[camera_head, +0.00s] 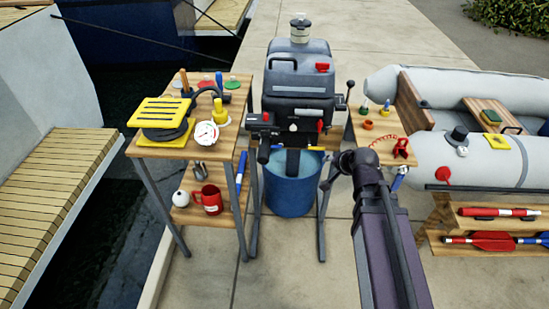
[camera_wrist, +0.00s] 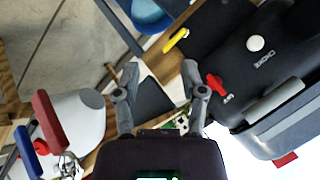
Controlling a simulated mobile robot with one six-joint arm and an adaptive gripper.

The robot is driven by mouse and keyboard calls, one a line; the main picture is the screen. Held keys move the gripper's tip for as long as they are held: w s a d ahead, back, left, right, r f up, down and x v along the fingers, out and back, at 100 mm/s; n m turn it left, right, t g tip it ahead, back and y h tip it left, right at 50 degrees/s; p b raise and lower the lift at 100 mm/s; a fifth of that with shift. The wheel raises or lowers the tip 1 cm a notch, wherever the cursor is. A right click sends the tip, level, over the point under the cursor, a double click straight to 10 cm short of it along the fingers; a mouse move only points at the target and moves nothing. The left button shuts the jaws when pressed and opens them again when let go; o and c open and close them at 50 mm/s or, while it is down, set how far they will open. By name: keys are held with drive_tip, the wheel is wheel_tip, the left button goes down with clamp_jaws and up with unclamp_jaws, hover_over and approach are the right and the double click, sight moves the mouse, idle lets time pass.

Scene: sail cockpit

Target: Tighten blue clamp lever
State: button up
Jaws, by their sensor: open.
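A blue handle (camera_wrist: 27,152) shows at the lower left of the wrist view, beside a red handle (camera_wrist: 47,118) and some metal parts. In the head view a small blue handle (camera_head: 399,179) hangs below the front edge of the right wooden table. I cannot tell whether these are the same lever. My gripper (camera_wrist: 158,78) is open, with nothing between its fingertips. The blue handle in the wrist view lies apart from it, to the left. In the head view my arm reaches up beside the motor, and the gripper is hard to make out there.
The dark outboard motor (camera_head: 298,85) stands over a blue bucket (camera_head: 291,195). In the wrist view a red switch (camera_wrist: 215,84) and a yellow handle (camera_wrist: 176,40) are near the right finger. A wooden table (camera_head: 150,151) stands left, and a grey inflatable boat (camera_head: 480,170) lies right.

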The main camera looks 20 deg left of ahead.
drive_tip(key=a+f+m+t+y+b, duration=0.2)
drive_tip(key=a+f+m+t+b, duration=0.1)
drive_tip(key=a+b, duration=0.5)
drive_tip(key=w+a+f+m+t+y+b, duration=0.1)
drive_tip(key=a+f+m+t+y+b, duration=0.1)
drive_tip(key=a+b, duration=0.6)
wheel_tip(320, 180, down, 3)
drive_tip(key=shift+w+f+m+t+y+b, duration=0.15)
drive_tip(key=shift+m+t+y+b, duration=0.25)
drive_tip(key=shift+m, duration=0.8)
drive_tip(key=shift+w+a, duration=0.1)
drive_tip(key=shift+w, duration=0.05)
